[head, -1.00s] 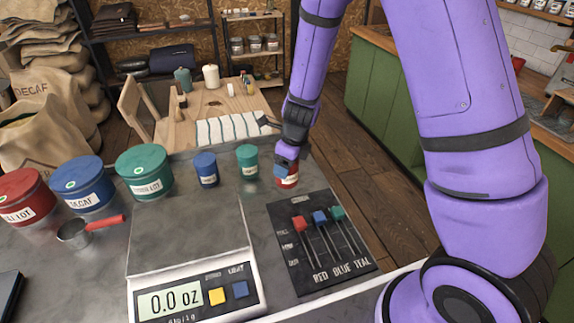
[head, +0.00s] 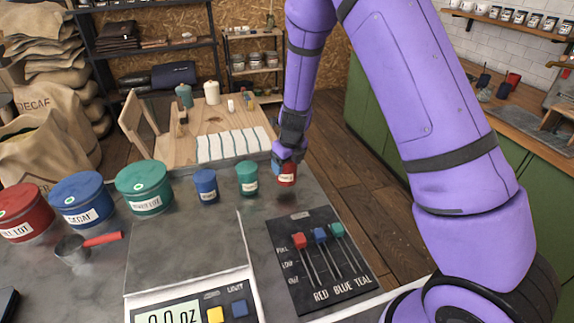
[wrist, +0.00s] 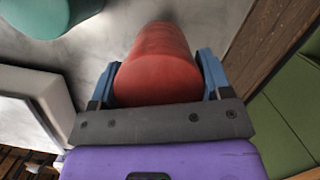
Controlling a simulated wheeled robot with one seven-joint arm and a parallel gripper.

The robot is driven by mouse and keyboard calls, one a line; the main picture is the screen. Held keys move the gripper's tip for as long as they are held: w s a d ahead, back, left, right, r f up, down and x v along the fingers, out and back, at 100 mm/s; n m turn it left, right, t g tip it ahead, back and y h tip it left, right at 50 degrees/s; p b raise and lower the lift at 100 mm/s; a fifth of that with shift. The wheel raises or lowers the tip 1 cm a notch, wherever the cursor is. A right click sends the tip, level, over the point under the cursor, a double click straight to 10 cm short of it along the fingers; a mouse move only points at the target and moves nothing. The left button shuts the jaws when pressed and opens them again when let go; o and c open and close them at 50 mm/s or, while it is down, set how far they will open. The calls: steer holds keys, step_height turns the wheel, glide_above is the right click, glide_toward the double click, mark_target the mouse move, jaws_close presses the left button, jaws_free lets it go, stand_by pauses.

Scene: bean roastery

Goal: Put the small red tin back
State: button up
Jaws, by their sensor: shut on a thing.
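The small red tin (head: 287,175) is between the blue fingers of my gripper (head: 286,160) in the head view, near the right edge of the grey counter. It appears held a little above the counter, with a dark shadow below it. In the wrist view the red tin (wrist: 158,66) fills the space between the two fingers of my gripper (wrist: 158,80), which touch its sides. The small teal tin (head: 247,178) and the small blue tin (head: 206,186) stand upright in a row to its left.
A panel with red, blue and teal sliders (head: 299,216) lies in front of the red tin. A scale (head: 180,245) is left of it. Large red (head: 25,212), blue (head: 82,200) and teal (head: 145,187) tins and a red-handled scoop (head: 75,248) stand further left.

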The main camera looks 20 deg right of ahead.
steer(key=shift+w+d+f, duration=0.25)
steer(key=shift+w+f, duration=0.4)
steer(key=shift+w+d+f, duration=0.2)
steer(key=shift+w+f, duration=0.45)
steer(key=shift+w, duration=0.05)
steer(key=shift+w+d+f, duration=0.25)
steer(key=shift+w+f, duration=0.4)
steer(key=shift+f, duration=0.1)
steer(key=o, duration=1.1)
steer(key=v, duration=1.2)
steer(key=shift+s, duration=0.1)
